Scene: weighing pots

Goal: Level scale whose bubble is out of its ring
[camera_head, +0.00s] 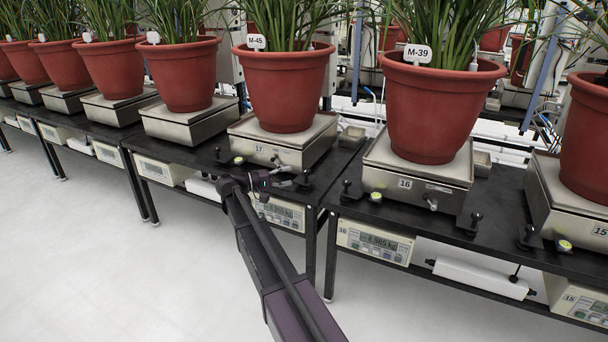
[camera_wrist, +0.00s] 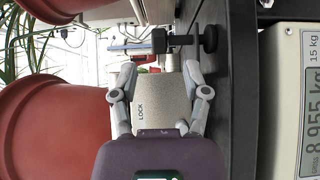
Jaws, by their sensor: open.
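My gripper (camera_head: 283,180) is at the front right corner of scale 17 (camera_head: 262,152), which carries a red pot (camera_head: 287,92) labelled M-45. In the wrist view my gripper (camera_wrist: 160,72) has its fingers spread, with the scale's metal side marked LOCK (camera_wrist: 152,98) showing between them. A black levelling foot with a round knob (camera_wrist: 209,39) is just beyond the fingertips, apart from them. A small round level (camera_head: 238,160) sits by scale 17's left front corner. Scale 16 (camera_head: 404,182) has its own level (camera_head: 376,197). The bubbles are too small to read.
Scale 16 carries pot M-39 (camera_head: 433,110) to the right; scale 15 (camera_head: 570,205) is at the right edge. A display box (camera_head: 283,213) hangs under the black bench (camera_head: 330,192). Several more potted scales line the left. The floor (camera_head: 130,265) in front is clear.

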